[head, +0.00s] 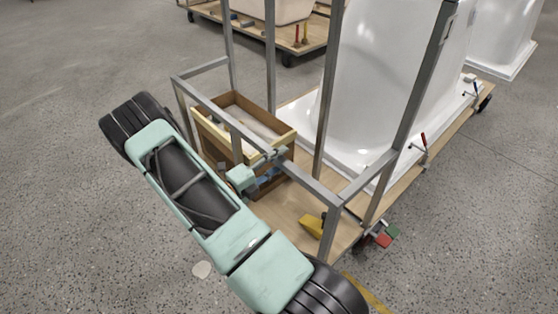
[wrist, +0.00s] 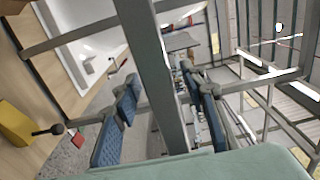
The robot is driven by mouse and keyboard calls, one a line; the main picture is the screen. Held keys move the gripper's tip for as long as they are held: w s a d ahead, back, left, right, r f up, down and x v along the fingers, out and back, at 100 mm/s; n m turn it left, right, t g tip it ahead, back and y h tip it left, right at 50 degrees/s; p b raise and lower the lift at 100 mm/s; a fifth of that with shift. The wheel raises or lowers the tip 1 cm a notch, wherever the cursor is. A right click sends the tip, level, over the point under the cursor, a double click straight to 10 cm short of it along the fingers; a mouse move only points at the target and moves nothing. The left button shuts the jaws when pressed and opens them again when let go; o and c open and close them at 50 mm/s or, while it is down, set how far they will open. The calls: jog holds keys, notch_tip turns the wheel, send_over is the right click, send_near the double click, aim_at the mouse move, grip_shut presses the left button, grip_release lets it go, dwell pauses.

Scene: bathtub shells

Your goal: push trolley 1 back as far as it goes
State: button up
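The nearest trolley (head: 285,205) has a wooden deck and a grey metal frame (head: 305,180) at its near end. No number shows, so I cannot tell whether it is trolley 1. A white bathtub shell (head: 385,70) stands on it. My gripper (head: 270,166) is at the frame's upper rail, small and partly hidden in the head view. In the wrist view, my gripper (wrist: 160,85) has its blue-padded fingers apart, one on each side of a grey frame bar (wrist: 160,65). I see a gap at the left finger; contact at the right one is unclear.
A wooden box (head: 270,125) and a yellow object (head: 312,225) sit on the deck. Another loaded trolley (head: 300,40) stands behind. Speckled floor (head: 70,80) at the left is clear.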

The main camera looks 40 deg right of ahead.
grip_shut()
dwell(0.5)
